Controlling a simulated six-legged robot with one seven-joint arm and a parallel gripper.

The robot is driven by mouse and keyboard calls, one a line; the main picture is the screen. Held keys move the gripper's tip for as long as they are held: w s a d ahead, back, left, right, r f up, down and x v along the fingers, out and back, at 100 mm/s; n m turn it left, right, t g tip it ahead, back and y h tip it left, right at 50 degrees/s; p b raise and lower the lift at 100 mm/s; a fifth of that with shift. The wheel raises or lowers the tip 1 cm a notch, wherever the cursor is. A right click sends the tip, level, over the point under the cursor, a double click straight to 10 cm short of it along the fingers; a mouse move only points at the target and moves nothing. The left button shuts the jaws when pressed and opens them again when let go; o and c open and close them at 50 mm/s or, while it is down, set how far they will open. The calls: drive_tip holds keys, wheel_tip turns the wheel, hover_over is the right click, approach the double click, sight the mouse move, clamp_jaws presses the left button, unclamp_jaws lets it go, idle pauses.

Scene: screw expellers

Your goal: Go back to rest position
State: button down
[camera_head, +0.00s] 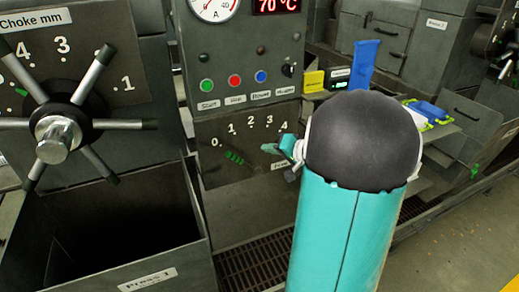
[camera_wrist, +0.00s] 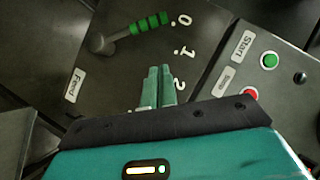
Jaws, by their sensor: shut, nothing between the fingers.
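My gripper (camera_head: 271,148) is in front of the feed panel, to the right of the feed lever, and looks empty. In the wrist view its two teal fingers (camera_wrist: 160,86) are together. The feed lever has a green handle (camera_head: 233,157) that points toward the 0 of a scale running from 0 to 4. The lever also shows in the wrist view (camera_wrist: 148,24), beyond the fingertips and apart from them. My teal arm with its dark round joint hides part of the panel's right side.
Above the feed scale is a control panel with a green start button (camera_head: 206,85), a red button (camera_head: 234,80) and a blue button (camera_head: 261,77). A spoked choke wheel (camera_head: 58,138) stands out at the left above an open bin (camera_head: 170,268). Yellow and blue items lie behind my arm.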

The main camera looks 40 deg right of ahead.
drive_tip(key=shift+v, duration=0.95)
drive_tip(key=s+a+r+n+g+y, duration=0.1)
drive_tip(key=a+n+g+y, duration=0.15)
drive_tip(key=a, duration=0.85)
drive_tip(key=a+r+n+g+y, duration=0.1)
drive_tip(key=a+n+g, duration=0.15)
drive_tip(key=a, duration=0.85)
drive_tip(key=s+a+r+n+g+h, duration=0.2)
drive_tip(key=s+a+h, duration=0.4)
drive_tip(key=s+a, duration=0.5)
drive_tip(key=shift+s+a+n+g, duration=0.35)
drive_tip(key=shift+s+n+g, duration=0.25)
drive_tip(key=shift+s+n, duration=0.55)
